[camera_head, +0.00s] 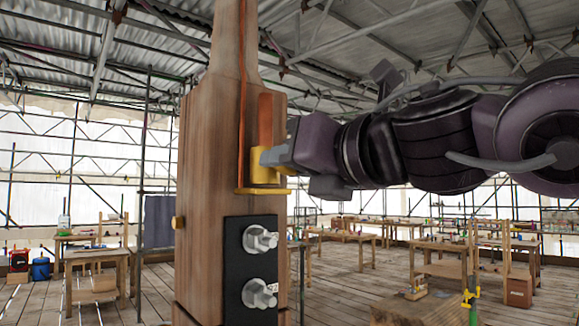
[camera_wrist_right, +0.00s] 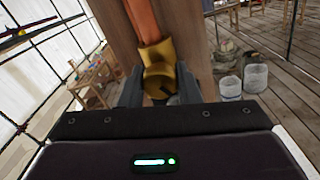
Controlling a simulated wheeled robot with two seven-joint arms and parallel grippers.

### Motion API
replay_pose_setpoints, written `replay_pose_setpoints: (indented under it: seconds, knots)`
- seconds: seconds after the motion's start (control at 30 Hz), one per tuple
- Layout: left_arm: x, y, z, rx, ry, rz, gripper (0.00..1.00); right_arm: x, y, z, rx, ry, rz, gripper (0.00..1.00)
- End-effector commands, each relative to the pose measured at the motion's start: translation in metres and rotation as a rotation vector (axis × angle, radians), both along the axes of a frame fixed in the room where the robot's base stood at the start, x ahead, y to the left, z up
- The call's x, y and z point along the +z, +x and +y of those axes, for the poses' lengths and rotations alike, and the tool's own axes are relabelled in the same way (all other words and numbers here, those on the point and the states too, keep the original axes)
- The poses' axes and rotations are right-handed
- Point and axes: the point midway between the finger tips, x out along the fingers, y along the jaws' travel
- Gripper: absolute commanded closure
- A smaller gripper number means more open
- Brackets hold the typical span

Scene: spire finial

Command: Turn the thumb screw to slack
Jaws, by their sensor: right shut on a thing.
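A tall wooden post (camera_head: 205,150) stands upright in front of me. On its face a brass collar (camera_head: 258,191) sits below an orange-brown strip (camera_head: 265,120). My right gripper (camera_head: 268,158) comes in from the right and is shut on the brass thumb screw at this collar. In the right wrist view the thumb screw (camera_wrist_right: 159,82) shows as a round brass head with a dark mark, between the two grey fingers of the gripper (camera_wrist_right: 160,92). The fingers hide part of it in the head view. My left gripper is not in view.
A black plate (camera_head: 236,283) with two grey metal knobs (camera_head: 260,239) sits lower on the post. Workbenches (camera_head: 440,250) stand behind on a plank floor. White buckets (camera_wrist_right: 230,84) show in the wrist view.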

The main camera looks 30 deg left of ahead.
Motion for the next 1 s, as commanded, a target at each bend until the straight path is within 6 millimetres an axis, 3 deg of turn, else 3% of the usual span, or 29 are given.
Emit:
replay_pose_setpoints:
  seconds: [0.67,0.7,0.73,1.0]
  knots:
    - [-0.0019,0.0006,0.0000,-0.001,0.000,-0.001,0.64,-0.0021,0.0003,0.0006,0.000,-0.032,-0.067,0.93]
    - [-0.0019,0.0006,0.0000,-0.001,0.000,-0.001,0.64,-0.0021,0.0003,0.0006,0.000,-0.032,-0.067,0.66]
    - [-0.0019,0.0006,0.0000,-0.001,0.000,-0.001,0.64,-0.0020,0.0003,0.0006,0.000,-0.032,-0.067,0.62]
    - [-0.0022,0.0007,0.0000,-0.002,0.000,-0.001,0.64,-0.0010,0.0000,-0.0001,0.000,-0.030,-0.068,0.61]
